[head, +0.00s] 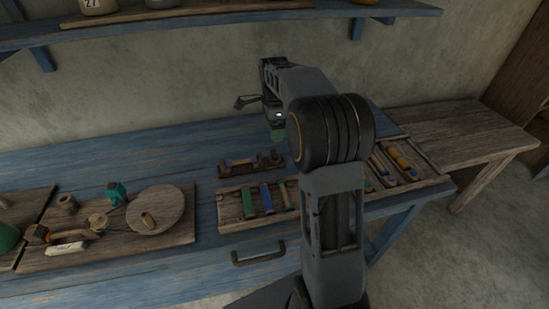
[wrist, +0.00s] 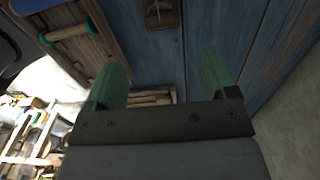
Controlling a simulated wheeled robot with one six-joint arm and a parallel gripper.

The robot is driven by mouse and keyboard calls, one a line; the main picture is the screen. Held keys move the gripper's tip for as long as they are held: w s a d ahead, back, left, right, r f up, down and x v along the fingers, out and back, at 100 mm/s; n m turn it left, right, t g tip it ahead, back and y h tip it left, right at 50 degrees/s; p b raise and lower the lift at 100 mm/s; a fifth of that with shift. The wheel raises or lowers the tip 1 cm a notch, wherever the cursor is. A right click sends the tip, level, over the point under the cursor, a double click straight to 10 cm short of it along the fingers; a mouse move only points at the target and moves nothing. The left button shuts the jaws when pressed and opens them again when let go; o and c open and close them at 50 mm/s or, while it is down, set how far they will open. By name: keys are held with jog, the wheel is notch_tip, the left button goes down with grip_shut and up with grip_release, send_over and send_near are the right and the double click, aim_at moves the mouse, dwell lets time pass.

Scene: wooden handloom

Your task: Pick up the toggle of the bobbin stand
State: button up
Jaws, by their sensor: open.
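The likely bobbin stand (head: 240,172) is a small wooden rack with a purple-wound bobbin, lying on the blue bench behind the bobbin tray. I cannot clearly make out its toggle in the head view. In the wrist view a small wooden piece with a dark raised part (wrist: 160,14) shows at the top edge; it may be the end of the stand. My gripper (wrist: 162,78) is open, its two green fingers apart with nothing between them. In the head view my gripper (head: 277,132) hangs above the bench, apart from the stand; its fingers are partly hidden.
A tray (head: 227,213) of green and blue bobbins lies in front of the stand. Another tray (head: 437,180) with yellow bobbins is right, behind my arm. A wooden board (head: 90,256) with tools and a round disc is left. A shelf (head: 200,25) runs above.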

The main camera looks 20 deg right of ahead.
aim_at(274, 153)
notch_tip(274, 153, down, 11)
jog(key=shift+r+b, duration=0.15)
jog(key=shift+b, duration=0.45)
jog(key=shift+c, duration=0.3)
jog(key=c, duration=0.9)
jog(key=shift+r, duration=0.2)
jog(key=shift+c, duration=0.2)
